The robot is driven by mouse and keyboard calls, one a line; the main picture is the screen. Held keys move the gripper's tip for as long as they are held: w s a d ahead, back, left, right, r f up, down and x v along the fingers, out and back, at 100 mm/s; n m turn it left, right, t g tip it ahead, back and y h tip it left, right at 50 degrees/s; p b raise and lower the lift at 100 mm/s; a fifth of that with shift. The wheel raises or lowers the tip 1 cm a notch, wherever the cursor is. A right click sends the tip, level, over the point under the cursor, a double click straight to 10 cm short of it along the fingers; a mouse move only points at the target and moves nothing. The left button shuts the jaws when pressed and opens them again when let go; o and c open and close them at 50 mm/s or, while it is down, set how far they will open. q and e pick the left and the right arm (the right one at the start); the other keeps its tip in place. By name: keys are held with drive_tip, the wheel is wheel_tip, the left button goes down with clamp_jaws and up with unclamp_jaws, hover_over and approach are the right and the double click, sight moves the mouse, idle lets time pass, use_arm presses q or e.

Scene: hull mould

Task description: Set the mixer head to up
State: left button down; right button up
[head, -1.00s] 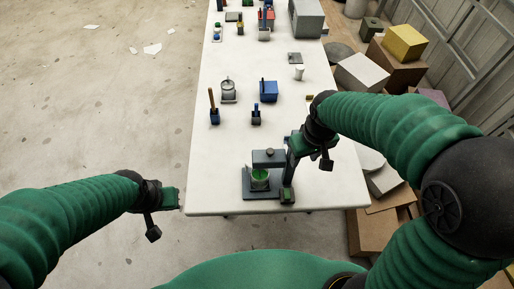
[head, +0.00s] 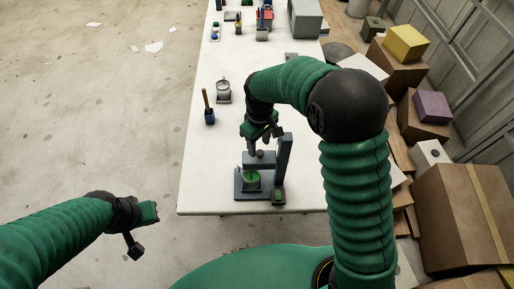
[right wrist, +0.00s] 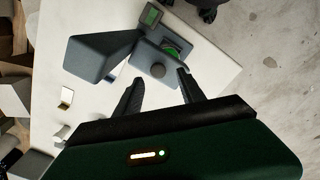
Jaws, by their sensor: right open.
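The mixer is a blue-grey stand with a base (head: 243,195), an upright column (head: 284,157) on its right and a level head (head: 250,163) low over a green bowl (head: 251,181). My right gripper (head: 257,146) is open just above the head.
The white table (head: 200,180) has clear room left of the mixer. A brown-handled tool in a blue holder (head: 209,116) and a grey pot (head: 223,92) stand farther back. Cardboard boxes (head: 460,215) crowd the floor on the right.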

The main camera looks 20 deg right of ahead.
sight(261, 152)
drive_tip(key=f, duration=0.1)
drive_tip(key=d+f, duration=0.1)
drive_tip(key=f, duration=0.1)
drive_tip(key=shift+d+f, duration=0.3)
drive_tip(key=shift+d, duration=0.1)
drive_tip(key=shift+a, duration=1.15)
drive_tip(key=shift+c, duration=1.2)
drive_tip(key=shift+a+r, duration=0.1)
drive_tip(key=shift+c, duration=1.1)
drive_tip(key=shift+d, duration=0.2)
drive_tip(key=shift+c, duration=1.4)
drive_tip(key=shift+d, duration=0.55)
clamp_jaws()
drive_tip(key=shift+s+a, duration=0.1)
drive_tip(key=shift+a, duration=0.25)
use_arm(q)
drive_tip(key=shift+w+d+r, duration=0.1)
drive_tip(key=shift+d+r, duration=0.05)
drive_tip(key=shift+d, duration=0.1)
drive_tip(key=shift+d, duration=0.2)
use_arm(e)
drive_tip(key=shift+d+f, duration=0.2)
